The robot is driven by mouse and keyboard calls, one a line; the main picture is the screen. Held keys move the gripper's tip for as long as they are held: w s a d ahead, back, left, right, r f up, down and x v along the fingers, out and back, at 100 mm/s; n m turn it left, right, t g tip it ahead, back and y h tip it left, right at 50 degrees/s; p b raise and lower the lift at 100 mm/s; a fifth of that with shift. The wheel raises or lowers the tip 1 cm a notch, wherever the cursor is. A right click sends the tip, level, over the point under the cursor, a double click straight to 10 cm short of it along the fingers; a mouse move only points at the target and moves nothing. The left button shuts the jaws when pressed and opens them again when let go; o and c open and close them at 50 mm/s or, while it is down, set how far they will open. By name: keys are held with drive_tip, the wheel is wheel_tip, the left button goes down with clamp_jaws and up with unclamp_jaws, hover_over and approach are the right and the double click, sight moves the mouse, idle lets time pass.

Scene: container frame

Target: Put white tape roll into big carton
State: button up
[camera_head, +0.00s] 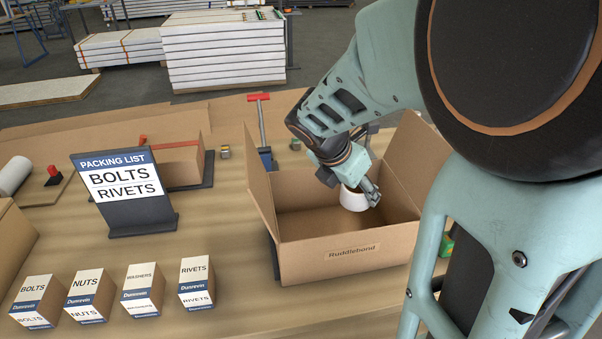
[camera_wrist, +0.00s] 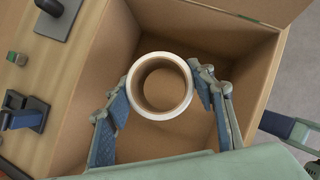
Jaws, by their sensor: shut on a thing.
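The white tape roll (camera_head: 354,199) is held by my gripper (camera_head: 362,192) inside the opening of the big carton (camera_head: 310,262). In the wrist view the roll (camera_wrist: 139,102) shows as a white ring with a brown inner core, between the two fingers of my gripper (camera_wrist: 162,98). The carton (camera_wrist: 240,43) stands open around it, with flaps spread. The carton floor shows through the roll's hole. The roll appears above the floor, but the exact gap is hard to tell.
A packing list sign (camera_head: 125,190) stands left of the carton. Several small labelled boxes, such as the rivets box (camera_head: 196,283), line the front left. A red-handled tool (camera_head: 260,125) stands behind the carton's left flap. A white roll (camera_head: 14,176) lies at the far left.

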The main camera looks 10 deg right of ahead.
drive_tip(key=f, duration=0.1)
drive_tip(key=b, duration=0.4)
approach(356, 228)
drive_tip(key=x, duration=0.5)
drive_tip(key=shift+f, duration=0.15)
drive_tip(key=shift+f, duration=0.15)
drive_tip(key=o, duration=1.3)
